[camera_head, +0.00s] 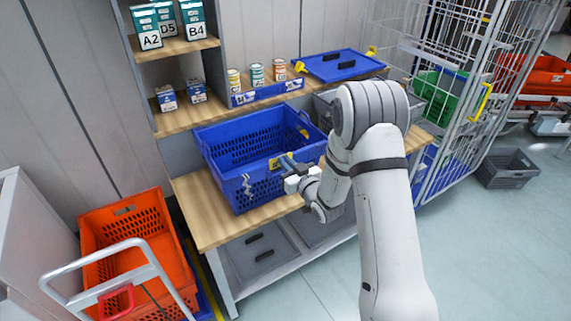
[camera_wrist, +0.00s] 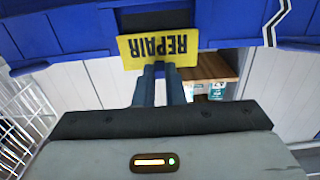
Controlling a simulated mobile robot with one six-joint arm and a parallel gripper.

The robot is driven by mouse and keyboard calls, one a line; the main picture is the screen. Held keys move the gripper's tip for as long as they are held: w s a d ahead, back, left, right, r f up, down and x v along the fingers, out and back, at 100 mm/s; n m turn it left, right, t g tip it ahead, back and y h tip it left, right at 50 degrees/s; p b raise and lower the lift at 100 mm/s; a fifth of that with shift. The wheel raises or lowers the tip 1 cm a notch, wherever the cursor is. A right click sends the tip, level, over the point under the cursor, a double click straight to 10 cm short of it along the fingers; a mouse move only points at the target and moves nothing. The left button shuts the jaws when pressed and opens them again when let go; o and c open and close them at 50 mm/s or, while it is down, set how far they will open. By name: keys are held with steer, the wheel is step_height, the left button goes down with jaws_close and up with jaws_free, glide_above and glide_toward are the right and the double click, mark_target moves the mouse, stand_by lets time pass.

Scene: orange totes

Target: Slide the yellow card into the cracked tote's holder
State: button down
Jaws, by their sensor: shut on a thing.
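The yellow card (camera_wrist: 158,48) reads REPAIR, upside down in the wrist view. My gripper (camera_wrist: 160,68) is shut on the card's edge. The cracked tote (camera_head: 222,172) is blue and stands on the wooden bench, with a pale jagged crack on its near side; its wall (camera_wrist: 75,30) and the crack also show in the wrist view. In the head view the card (camera_head: 275,164) is at the tote's near wall, beside my gripper (camera_head: 286,168). A dark holder (camera_wrist: 155,18) on the wall borders the card; I cannot tell whether the card is inside it.
The wooden bench (camera_head: 199,217) carries the tote. Behind it a shelf holds cans (camera_head: 257,75), small boxes and a blue lid (camera_head: 338,64). An orange tote (camera_head: 125,232) stands at left, a wire cage (camera_head: 462,110) at right. Open floor (camera_head: 500,250) lies at front right.

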steer(key=shift+f+b, duration=1.2)
steer(key=shift+b, duration=0.25)
steer(key=c, duration=1.4)
jaws_free()
steer(key=shift+c, duration=0.2)
